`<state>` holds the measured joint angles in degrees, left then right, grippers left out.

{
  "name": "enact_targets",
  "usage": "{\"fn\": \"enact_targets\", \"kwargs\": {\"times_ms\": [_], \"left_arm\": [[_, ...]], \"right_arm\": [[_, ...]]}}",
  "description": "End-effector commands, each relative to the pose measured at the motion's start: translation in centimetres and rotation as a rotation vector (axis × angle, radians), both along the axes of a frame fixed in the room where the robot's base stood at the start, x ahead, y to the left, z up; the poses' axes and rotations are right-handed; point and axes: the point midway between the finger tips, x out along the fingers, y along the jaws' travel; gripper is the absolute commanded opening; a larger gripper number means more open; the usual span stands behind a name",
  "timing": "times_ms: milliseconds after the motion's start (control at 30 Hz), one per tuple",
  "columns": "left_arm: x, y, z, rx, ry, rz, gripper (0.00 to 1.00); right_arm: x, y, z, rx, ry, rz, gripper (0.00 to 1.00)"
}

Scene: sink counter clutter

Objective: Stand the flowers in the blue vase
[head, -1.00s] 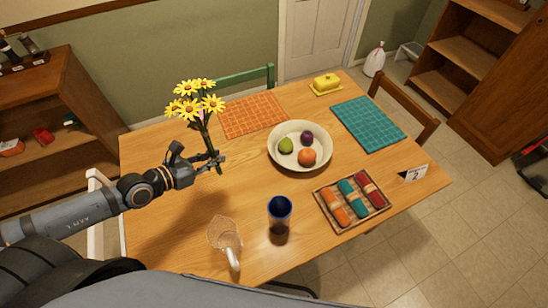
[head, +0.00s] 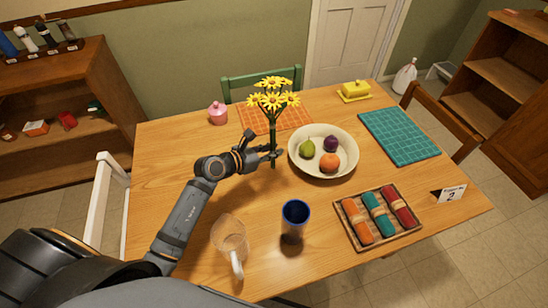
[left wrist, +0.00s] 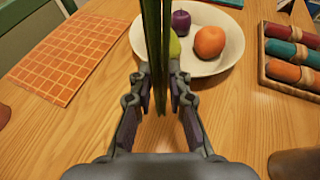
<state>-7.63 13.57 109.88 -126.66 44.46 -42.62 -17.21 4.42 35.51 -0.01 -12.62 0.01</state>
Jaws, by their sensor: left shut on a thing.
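The yellow flowers (head: 272,97) are a bunch with long green stems, held upright above the table. My left gripper (head: 272,153) is shut on the stems, just left of the fruit bowl; the stems (left wrist: 157,50) also show between its fingers (left wrist: 160,88) in the left wrist view. The blue vase (head: 295,217) stands upright near the table's front, its dark opening facing up. It is in front of and slightly right of my left gripper, apart from it. My right gripper is not in view.
A clear pitcher (head: 230,240) stands left of the vase. A cream bowl of fruit (head: 345,170) is behind it, and a tray of rolled napkins (head: 405,238) is to its right. A pink jar (head: 218,114) and an orange placemat (head: 300,116) lie behind the gripper.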

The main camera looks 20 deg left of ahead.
Motion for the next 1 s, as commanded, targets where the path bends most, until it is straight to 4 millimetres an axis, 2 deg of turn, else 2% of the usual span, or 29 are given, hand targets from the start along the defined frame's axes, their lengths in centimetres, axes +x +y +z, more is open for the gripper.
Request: {"fn": "enact_targets", "kwargs": {"times_ms": [133, 333, 700, 733, 800, 900, 1000], "left_arm": [[0.4, -0.4, -0.6, -0.002, -0.001, 0.000, 0.00], [0.4, -0.4, -3.5, 0.001, 0.001, 0.000, 0.00], [0.4, -0.4, -4.1, 0.000, -0.001, 0.000, 0.00], [0.4, -0.4, -4.1, 0.001, -0.001, 0.000, 0.18], [0.4, -0.4, -4.0, 0.001, -0.001, 0.000, 0.27], [0.4, -0.4, -4.0, 0.001, -0.001, 0.000, 0.39], [0.4, -0.4, -4.0, 0.001, -0.001, 0.000, 0.39]], "right_arm": [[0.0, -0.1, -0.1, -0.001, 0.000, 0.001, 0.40], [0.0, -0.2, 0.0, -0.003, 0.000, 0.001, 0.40], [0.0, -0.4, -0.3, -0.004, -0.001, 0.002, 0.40], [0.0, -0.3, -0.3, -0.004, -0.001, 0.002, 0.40], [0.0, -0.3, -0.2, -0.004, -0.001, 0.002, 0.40], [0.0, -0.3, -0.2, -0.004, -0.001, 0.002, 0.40], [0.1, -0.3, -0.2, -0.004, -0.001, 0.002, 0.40]]}}
